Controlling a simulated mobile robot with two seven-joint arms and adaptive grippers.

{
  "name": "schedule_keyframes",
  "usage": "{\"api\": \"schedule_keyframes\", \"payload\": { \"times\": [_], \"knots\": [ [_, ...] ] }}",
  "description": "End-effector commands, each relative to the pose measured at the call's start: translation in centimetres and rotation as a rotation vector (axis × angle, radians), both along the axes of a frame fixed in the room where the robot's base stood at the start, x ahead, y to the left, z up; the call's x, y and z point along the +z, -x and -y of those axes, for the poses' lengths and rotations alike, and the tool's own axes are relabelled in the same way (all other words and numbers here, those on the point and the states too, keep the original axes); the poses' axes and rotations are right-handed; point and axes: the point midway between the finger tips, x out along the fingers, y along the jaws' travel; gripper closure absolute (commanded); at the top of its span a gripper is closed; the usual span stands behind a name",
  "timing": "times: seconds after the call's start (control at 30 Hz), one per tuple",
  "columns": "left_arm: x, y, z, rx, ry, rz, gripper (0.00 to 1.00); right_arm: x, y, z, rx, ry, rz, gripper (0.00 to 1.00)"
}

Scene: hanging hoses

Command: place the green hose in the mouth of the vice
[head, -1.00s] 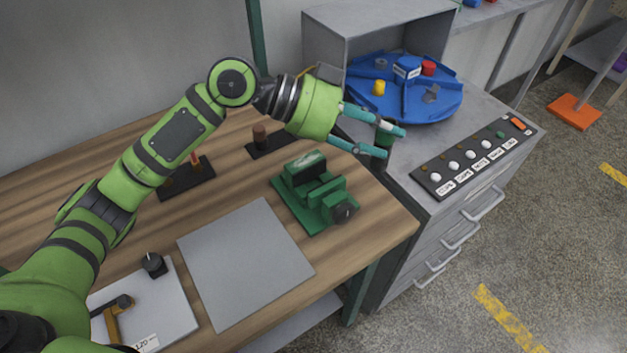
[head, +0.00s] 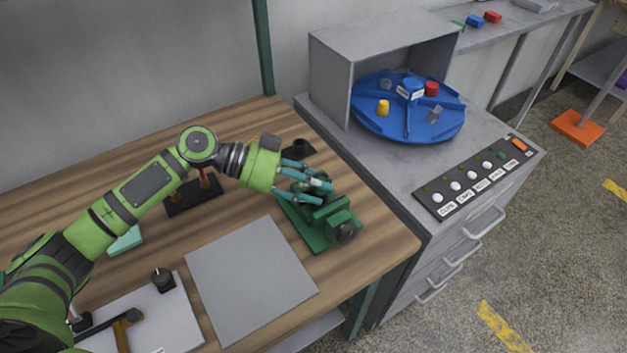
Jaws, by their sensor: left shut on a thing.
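The green vice (head: 318,238) stands on the wooden bench near its right end. My left gripper (head: 318,182) is over the back part of the vice, its teal fingers shut on the dark green hose (head: 306,188). The fingers hide much of the hose and part of the vice's jaws. I cannot tell whether the hose touches the vice or lies inside its mouth. My right gripper is not in view.
A grey mat (head: 250,280) lies left of the vice. Black stands (head: 193,196) stand behind, close to my arm. A grey cabinet on the right carries a blue divided turntable (head: 430,125) and a button panel (head: 472,180).

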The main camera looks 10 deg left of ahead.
Motion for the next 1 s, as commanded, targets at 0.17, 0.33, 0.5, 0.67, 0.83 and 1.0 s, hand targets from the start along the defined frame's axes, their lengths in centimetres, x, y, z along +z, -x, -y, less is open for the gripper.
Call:
{"api": "schedule_keyframes", "payload": {
  "times": [0.17, 0.33, 0.5, 0.67, 0.83, 1.0],
  "knots": [
    [0.0, 0.0, 0.0, 0.0, 0.001, 0.001, 0.93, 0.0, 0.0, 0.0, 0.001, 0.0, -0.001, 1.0],
    [-0.4, 0.0, 0.0, 0.0, 0.001, 0.001, 0.56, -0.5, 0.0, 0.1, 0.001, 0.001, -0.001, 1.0],
    [-0.2, 0.0, 0.0, 0.0, 0.0, 0.001, 0.5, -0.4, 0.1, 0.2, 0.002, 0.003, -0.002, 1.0],
    [-0.2, 0.0, 0.0, 0.0, 0.0, 0.001, 0.5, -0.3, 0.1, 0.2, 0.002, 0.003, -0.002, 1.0],
    [0.1, 0.0, -1.0, 0.002, -0.001, 0.002, 0.5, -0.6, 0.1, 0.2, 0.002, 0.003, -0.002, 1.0],
    [1.2, 0.4, -3.7, 0.002, -0.002, 0.003, 0.5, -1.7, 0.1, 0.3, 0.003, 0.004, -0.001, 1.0]
  ]
}}
